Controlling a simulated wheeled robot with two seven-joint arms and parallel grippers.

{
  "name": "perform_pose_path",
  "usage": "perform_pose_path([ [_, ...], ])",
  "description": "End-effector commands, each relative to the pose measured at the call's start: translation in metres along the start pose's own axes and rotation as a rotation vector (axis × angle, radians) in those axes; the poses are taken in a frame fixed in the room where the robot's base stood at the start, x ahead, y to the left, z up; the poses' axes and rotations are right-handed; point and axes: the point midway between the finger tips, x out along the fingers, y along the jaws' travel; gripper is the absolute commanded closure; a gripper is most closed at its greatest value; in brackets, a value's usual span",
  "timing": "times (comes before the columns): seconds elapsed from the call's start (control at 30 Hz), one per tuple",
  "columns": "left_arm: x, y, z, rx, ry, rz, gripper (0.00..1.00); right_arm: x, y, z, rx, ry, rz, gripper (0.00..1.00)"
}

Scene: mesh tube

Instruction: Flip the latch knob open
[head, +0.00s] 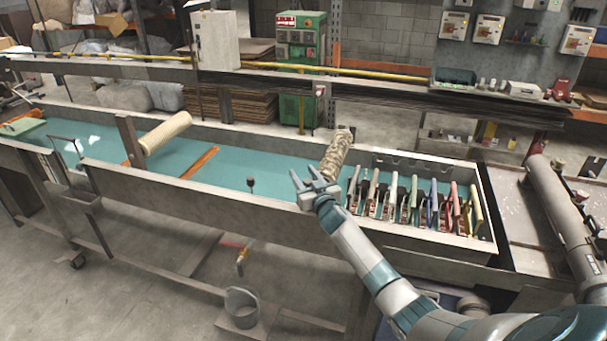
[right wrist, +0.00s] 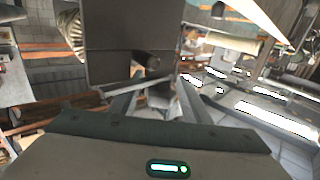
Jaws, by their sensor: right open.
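A small dark knob (head: 251,183) on a short stem stands at the near wall of the long trough in the head view, left of my right gripper. A dark round knob (right wrist: 152,66) shows in the right wrist view against a grey panel, just beyond the fingers. I take it to be the same knob, the latch knob. My right gripper (head: 303,178) is open and empty above the trough's near edge, apart from the knob. The latch under the knob is too small to make out. My left gripper is out of view.
The long grey trough (head: 200,205) has a teal bed. A rolled mesh tube (head: 336,153) stands tilted behind my gripper. Several clamp-like tools with coloured handles (head: 434,202) fill the tray at right. A bucket (head: 242,305) sits below.

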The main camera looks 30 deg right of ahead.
Motion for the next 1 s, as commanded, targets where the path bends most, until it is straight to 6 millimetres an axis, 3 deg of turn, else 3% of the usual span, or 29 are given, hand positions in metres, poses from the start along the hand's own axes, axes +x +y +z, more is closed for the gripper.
perform_pose_path([
  [0.33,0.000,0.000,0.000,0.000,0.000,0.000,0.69,0.002,0.000,0.001,0.000,-0.001,0.000,0.57],
  [0.5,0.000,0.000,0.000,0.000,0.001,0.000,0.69,0.002,0.000,0.000,0.000,-0.001,0.000,0.95],
  [0.53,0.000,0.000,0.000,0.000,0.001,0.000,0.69,0.002,0.000,0.000,0.000,-0.001,0.000,0.99],
  [1.0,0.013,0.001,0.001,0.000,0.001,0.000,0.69,0.002,0.001,0.003,0.003,0.002,0.045,0.98],
])
